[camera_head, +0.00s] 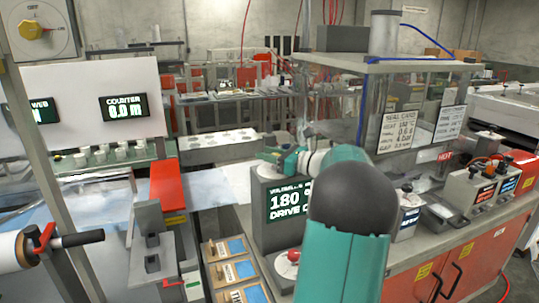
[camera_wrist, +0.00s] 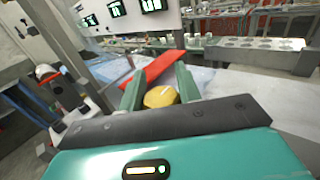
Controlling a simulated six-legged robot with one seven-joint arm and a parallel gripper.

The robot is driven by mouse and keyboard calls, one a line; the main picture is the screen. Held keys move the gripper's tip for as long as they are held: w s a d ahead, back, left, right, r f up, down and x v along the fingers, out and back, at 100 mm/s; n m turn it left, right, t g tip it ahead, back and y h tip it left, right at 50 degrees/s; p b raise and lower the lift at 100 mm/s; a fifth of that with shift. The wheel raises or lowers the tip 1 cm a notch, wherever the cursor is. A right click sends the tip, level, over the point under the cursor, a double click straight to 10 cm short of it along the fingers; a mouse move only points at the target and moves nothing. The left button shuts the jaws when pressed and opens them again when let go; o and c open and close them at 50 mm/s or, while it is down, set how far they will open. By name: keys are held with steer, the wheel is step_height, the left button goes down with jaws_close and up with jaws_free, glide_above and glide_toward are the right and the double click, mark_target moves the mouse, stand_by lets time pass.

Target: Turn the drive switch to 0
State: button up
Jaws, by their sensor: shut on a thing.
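The drive switch is a yellow round knob (camera_wrist: 160,97) with a pale pointer line, seen between my fingers in the wrist view. My gripper (camera_wrist: 160,90) is shut on it, one green finger on each side. The box's display (camera_head: 288,203) shows 180 and a line starting with DRIVE; my arm covers the rest, so the drive reading cannot be told.
A red bar (camera_head: 167,187) lies left of the box; it also shows in the wrist view (camera_wrist: 152,68). A red button (camera_head: 293,256) is low on the box, beside my arm. A clear guarded machine (camera_head: 410,100) stands to the right.

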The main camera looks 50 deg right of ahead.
steer(key=o, duration=1)
steer(key=shift+c, duration=0.2)
steer(key=shift+s, duration=0.15)
steer(key=s+d, duration=0.2)
steer(key=s, duration=1.1)
steer(key=shift+s, duration=0.2)
